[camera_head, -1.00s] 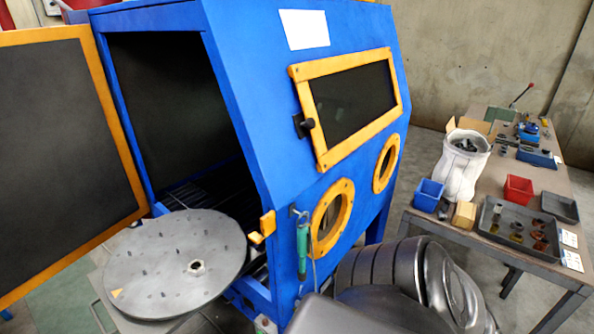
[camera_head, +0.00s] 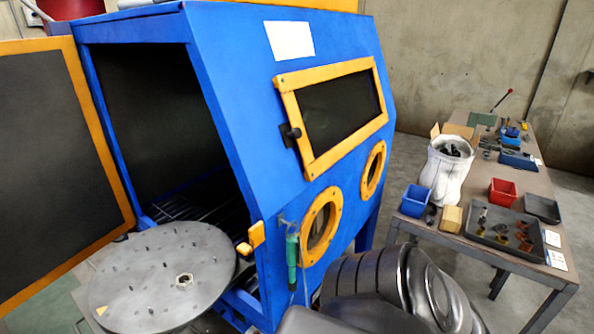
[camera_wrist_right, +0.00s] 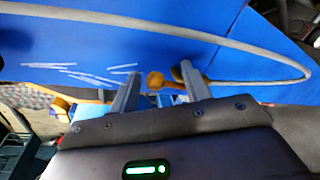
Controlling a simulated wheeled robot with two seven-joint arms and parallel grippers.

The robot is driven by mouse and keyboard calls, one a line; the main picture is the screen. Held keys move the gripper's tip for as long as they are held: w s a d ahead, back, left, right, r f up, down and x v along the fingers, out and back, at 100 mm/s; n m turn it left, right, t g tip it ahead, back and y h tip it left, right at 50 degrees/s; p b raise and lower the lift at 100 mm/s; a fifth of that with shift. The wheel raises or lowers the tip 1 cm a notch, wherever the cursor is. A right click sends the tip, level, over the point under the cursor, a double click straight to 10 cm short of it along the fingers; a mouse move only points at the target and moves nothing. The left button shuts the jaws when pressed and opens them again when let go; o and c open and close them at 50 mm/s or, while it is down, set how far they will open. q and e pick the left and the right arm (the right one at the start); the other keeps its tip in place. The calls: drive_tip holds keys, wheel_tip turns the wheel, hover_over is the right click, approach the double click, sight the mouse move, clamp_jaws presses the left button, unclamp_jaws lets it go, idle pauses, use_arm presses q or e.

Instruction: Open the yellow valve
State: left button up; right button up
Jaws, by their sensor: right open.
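In the right wrist view a small yellow-orange knob with a short handle (camera_wrist_right: 155,80), which looks like the yellow valve, shows against the blue cabinet wall. My right gripper (camera_wrist_right: 160,72) is open, with one grey finger on each side of the knob in the picture. I cannot tell whether the fingers touch it or how far off it is. The valve is not clearly visible in the head view. There my dark right arm is at the lower right, and its gripper is hidden. My left gripper is out of view.
The blue cabinet (camera_head: 235,110) stands open at the left, with a round metal turntable (camera_head: 150,285) at its opening. A table (camera_head: 535,185) with bins and parts stands at the right. A grey hose or pipe (camera_wrist_right: 230,40) curves along the wall by the gripper.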

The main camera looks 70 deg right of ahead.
drive_tip(key=b+v, duration=0.2)
drive_tip(key=v, duration=0.8)
drive_tip(key=shift+s, duration=0.35)
drive_tip(key=shift+a+r, duration=0.1)
